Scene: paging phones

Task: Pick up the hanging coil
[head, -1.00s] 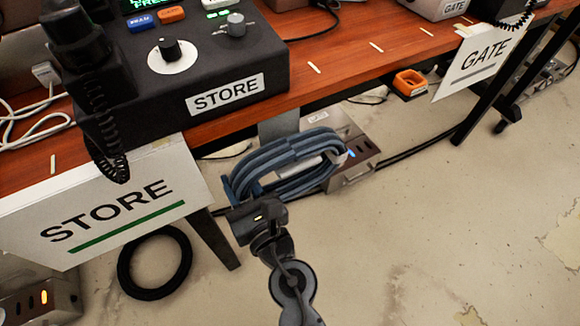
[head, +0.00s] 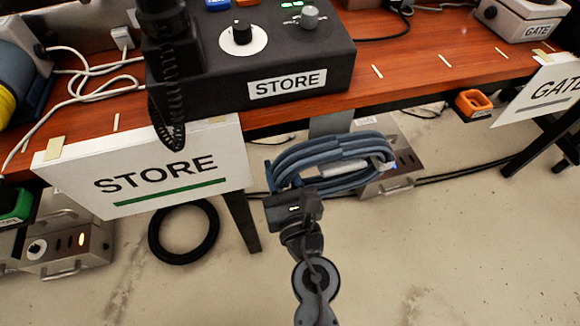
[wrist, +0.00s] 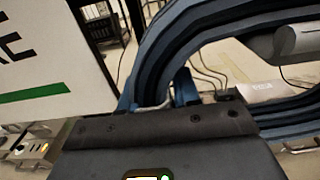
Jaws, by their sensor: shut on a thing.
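The hanging coil (head: 322,155) is a bundle of blue-grey cable looped in an oval, below the table's front edge in the head view. In the wrist view the coil (wrist: 190,35) arcs close across the top and right. My gripper (head: 290,203) is at the coil's lower left side, shut on it. The gripper's dark body (wrist: 165,140) fills the bottom of the wrist view. The fingertips and exact contact are hidden. A pale cylinder (wrist: 300,42) shows inside the loop; I cannot tell whether the coil rests on it.
The STORE sign (head: 150,172) hangs left of the coil, with a table leg (head: 240,218) beside it. A grey bracket (head: 331,122) is just above the coil. A metal box (head: 403,160) stands behind it. A black cable ring (head: 184,232) lies on the floor. Front right floor is clear.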

